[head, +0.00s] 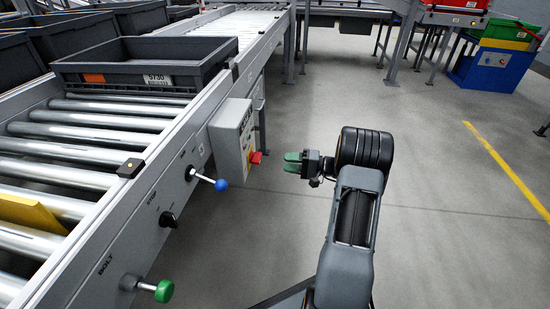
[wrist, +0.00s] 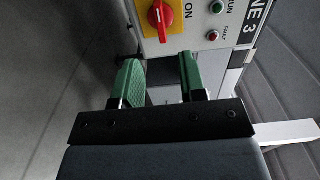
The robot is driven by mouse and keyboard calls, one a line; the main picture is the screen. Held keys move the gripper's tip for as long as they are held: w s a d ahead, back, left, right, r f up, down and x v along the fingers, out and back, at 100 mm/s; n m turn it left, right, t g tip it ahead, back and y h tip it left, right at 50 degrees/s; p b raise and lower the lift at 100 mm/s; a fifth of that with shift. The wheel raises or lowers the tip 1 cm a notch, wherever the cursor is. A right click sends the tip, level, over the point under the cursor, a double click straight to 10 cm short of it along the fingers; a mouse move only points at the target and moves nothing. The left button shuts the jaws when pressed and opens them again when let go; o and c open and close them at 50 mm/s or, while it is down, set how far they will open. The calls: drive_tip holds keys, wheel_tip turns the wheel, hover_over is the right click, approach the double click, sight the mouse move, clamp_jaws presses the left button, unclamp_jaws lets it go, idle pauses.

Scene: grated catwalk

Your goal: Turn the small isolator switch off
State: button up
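A red rotary isolator switch (head: 255,157) on a yellow plate sits low on the grey control box (head: 228,126) at the conveyor's side. In the wrist view the red handle (wrist: 160,15) is at the top edge, partly cut off, with "ON" printed beside it. My gripper (head: 291,162) is to the right of the switch in the head view, with a gap between. In the wrist view my gripper (wrist: 161,76) is open, its two green fingers apart and nothing between them. The switch lies beyond the fingertips, roughly in line with the gap.
On the conveyor side are a blue-tipped lever (head: 220,184), a black knob (head: 168,219) and a green knob (head: 163,291). The box also carries a green button (wrist: 216,7) and a red one (wrist: 213,36). A grey crate (head: 150,75) is on the rollers.

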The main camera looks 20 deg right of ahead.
drive_tip(key=shift+p+v, duration=0.35)
drive_tip(key=shift+v, duration=1.6)
drive_tip(key=s+a+r+n+g+h+p, duration=0.2)
drive_tip(key=s+a+r+g+p, duration=0.2)
drive_tip(key=a+r+p, duration=0.65)
drive_tip(key=s+a+r+n+g+h+p, duration=0.1)
drive_tip(key=s+a+r+g+h+p, duration=0.35)
drive_tip(key=r, duration=0.85)
drive_tip(key=s+a+r+n+h+p, duration=0.1)
drive_tip(key=s+r+h+p, duration=0.1)
drive_tip(key=r+p, duration=0.5)
drive_tip(key=s+a+r+n+t+h+p, duration=0.1)
drive_tip(key=s+a+r+h+p, duration=0.1)
drive_tip(key=s+r+p, duration=0.3)
drive_tip(key=s+a+r+n+t+h+p, duration=0.1)
drive_tip(key=s+r+h+p, duration=0.3)
drive_tip(key=r+p, duration=0.6)
drive_tip(key=shift+a+r+n+p, duration=0.35)
drive_tip(key=shift+r+n+p, duration=0.05)
drive_tip(key=shift+r, duration=0.05)
